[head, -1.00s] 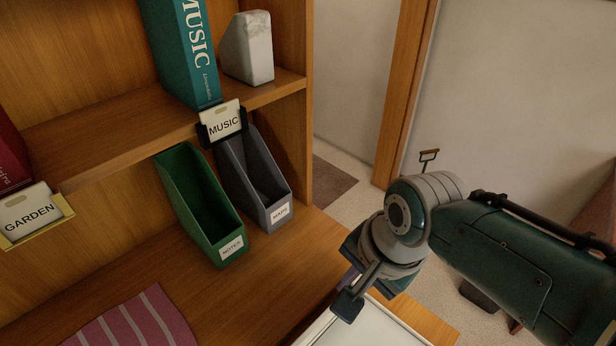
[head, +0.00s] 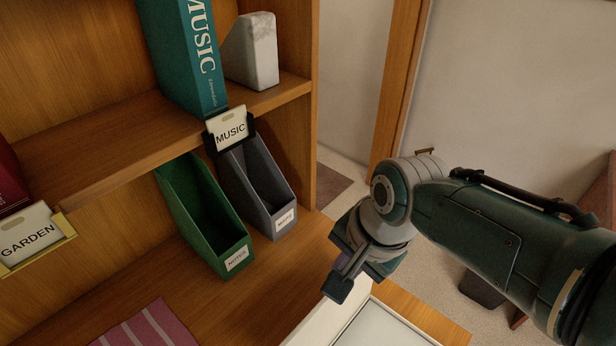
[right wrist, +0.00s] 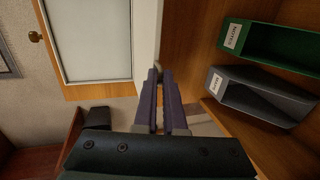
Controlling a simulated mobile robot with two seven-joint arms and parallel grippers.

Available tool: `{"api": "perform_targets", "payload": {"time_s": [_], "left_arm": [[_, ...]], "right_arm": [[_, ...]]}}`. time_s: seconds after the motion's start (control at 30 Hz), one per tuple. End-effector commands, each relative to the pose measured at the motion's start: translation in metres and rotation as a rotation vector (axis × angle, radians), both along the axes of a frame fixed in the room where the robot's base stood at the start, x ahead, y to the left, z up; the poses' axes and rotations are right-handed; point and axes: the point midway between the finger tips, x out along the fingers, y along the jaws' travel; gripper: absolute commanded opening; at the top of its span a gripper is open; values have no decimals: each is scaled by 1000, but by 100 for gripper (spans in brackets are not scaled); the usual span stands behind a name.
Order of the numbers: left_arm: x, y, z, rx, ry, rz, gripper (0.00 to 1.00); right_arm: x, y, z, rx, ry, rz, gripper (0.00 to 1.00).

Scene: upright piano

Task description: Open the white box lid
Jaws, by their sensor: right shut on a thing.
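The white box (head: 318,325) is at the bottom edge of the head view, mostly cut off, with a pale panel framed in white on top (head: 385,332). In the right wrist view its white rim (right wrist: 147,40) and pale panel (right wrist: 95,38) fill the upper left. My right gripper (head: 338,287) is at the box's far edge. In the right wrist view its fingers (right wrist: 158,74) are closed on a small grey knob-like part (right wrist: 157,67) beside the white rim. I cannot tell whether the lid is raised. My left gripper is not in view.
A green file holder (head: 208,220) and a grey one (head: 262,190) stand on the wooden surface left of my right arm. A shelf (head: 110,140) above holds a teal MUSIC binder (head: 183,55) and a marbled bookend (head: 252,50). A striped cloth (head: 150,330) lies at lower left.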

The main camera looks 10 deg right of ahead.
Motion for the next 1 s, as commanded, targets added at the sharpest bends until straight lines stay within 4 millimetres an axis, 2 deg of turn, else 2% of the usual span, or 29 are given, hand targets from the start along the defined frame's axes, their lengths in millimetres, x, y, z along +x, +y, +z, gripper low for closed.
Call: {"api": "perform_targets", "payload": {"time_s": [0.03, 0.1, 0.13, 0.37, 0.47, 0.73, 1.0], "left_arm": [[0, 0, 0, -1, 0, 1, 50], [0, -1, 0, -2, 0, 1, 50], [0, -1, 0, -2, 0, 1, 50], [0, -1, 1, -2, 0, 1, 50], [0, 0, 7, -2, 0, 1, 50], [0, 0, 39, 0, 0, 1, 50], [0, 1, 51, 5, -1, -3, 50]], "right_arm": [[1, -1, 0, -3, -2, 0, 11], [1, -1, 0, -3, -2, 0, 19], [1, -1, 0, -3, -2, 0, 20], [0, -1, 1, -3, -2, 0, 20], [0, -2, 8, -2, -3, 0, 20], [-10, -8, 54, 0, -4, -1, 20], [-19, -15, 87, -1, -3, -1, 20]]}}
